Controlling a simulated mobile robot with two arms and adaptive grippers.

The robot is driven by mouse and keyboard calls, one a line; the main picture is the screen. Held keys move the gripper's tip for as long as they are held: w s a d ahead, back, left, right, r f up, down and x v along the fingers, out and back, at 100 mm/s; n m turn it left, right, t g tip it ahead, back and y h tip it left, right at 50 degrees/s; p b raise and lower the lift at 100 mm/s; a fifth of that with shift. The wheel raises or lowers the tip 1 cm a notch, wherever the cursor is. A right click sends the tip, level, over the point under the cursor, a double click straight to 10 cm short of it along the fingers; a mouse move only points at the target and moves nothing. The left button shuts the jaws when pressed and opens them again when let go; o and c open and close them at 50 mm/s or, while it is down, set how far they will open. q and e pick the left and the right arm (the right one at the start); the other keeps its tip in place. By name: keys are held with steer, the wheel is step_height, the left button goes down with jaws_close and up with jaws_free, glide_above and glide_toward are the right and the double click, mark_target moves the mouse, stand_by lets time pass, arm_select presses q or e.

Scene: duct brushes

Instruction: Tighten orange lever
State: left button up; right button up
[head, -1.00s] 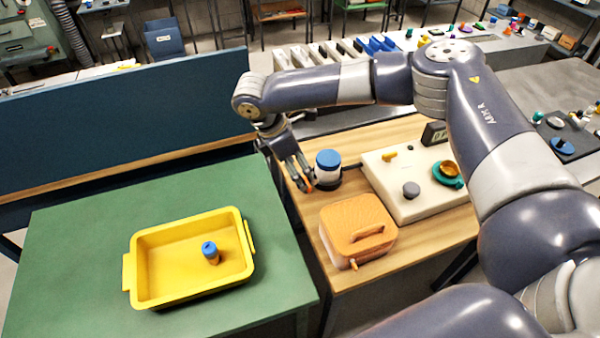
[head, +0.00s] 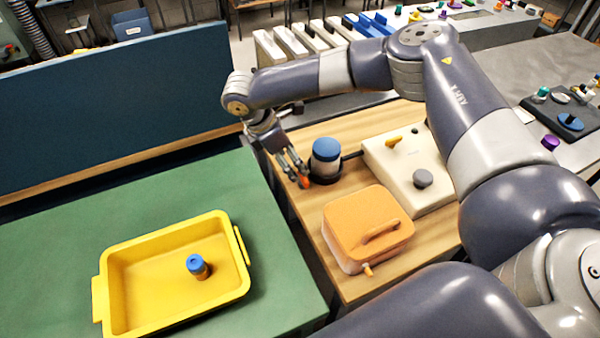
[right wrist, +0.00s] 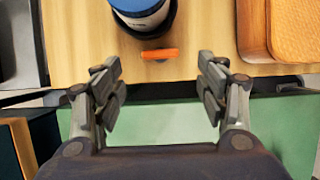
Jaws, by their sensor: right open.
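The orange lever (right wrist: 159,54) is a small flat bar low on the front of a dark round holder (right wrist: 172,28). It also shows in the head view (head: 305,184), partly hidden by my fingers. A white canister with a blue lid (head: 326,152) stands upright in the holder. My right gripper (right wrist: 160,95) is open and empty. In the right wrist view its two fingers are spread left and right of the lever's line, with the lever beyond the tips. In the head view the gripper (head: 293,172) is beside the holder. My left gripper is out of view.
An orange lidded box (head: 366,228) and a cream panel with knobs (head: 410,165) stand on the wooden table (head: 300,215). A yellow tray (head: 120,255) holding a blue-capped bottle (head: 197,266) sits on the green table (head: 60,225). A gap separates the tables.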

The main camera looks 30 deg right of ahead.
mark_target(301, 176)
steer(key=x, duration=0.8)
steer(key=shift+s+p, duration=0.1)
steer(key=shift+p, duration=0.25)
steer(key=shift+c, duration=0.6)
steer(key=c, duration=0.9)
